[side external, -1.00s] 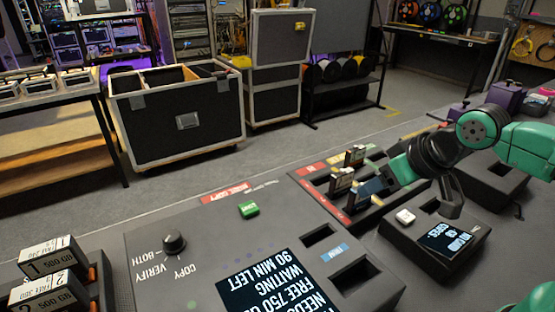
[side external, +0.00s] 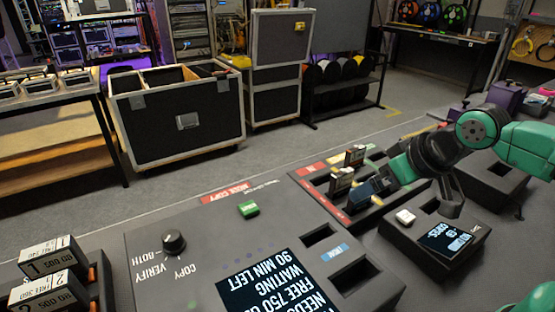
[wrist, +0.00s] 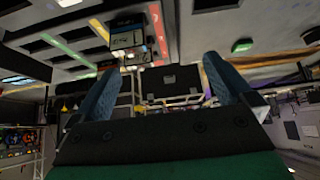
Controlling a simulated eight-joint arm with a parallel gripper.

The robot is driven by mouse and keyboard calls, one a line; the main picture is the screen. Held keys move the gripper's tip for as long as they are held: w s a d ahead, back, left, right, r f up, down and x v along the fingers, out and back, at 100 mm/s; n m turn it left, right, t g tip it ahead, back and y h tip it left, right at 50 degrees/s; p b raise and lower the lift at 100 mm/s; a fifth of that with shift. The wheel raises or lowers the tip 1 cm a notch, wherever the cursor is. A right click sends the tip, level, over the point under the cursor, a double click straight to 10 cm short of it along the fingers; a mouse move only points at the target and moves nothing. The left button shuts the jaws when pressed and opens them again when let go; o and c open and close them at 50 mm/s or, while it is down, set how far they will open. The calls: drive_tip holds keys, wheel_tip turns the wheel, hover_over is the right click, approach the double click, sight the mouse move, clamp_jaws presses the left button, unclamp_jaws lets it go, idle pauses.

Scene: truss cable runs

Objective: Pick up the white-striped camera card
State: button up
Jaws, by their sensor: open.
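Two dark camera cards with pale and orange top edges stand upright in the slotted card rack (side external: 315,190): a nearer card (side external: 341,180) and a farther card (side external: 354,155). I cannot tell from their edges which one is white-striped. My gripper (side external: 366,192) is low over the rack, just right of the nearer card, its blue fingers partly overlapping the slots. In the wrist view my gripper (wrist: 162,64) has its blue fingers spread wide with no card held between them. A dark card with a pale label (wrist: 127,36) shows beyond the left fingertip.
A console with a knob (side external: 174,243), a green button (side external: 249,209) and a screen (side external: 275,285) fills the front. A small reader box with a display (side external: 448,240) stands right of the rack. Two labelled drives (side external: 48,270) stand at the far left.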

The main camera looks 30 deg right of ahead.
sight(342, 171)
drive_tip(key=w+d+f+g, duration=0.1)
drive_tip(key=w+g, duration=0.1)
drive_tip(key=w, duration=0.2)
drive_tip(key=w+d+f+g, duration=0.1)
drive_tip(key=w+d+g, duration=0.1)
drive_tip(key=w, duration=0.2)
drive_tip(key=w+d+g, duration=0.1)
drive_tip(key=w+g, duration=0.1)
drive_tip(key=w, duration=0.2)
drive_tip(key=shift+w+d+f+g, duration=0.1)
drive_tip(key=shift+d+f+g, duration=0.2)
drive_tip(key=shift+d+f, duration=0.1)
drive_tip(key=shift+w+d+f, duration=0.1)
drive_tip(key=shift+w+f, duration=0.2)
drive_tip(key=shift+f, duration=2.95)
drive_tip(key=c, duration=1.2)
drive_tip(key=shift+r, duration=0.15)
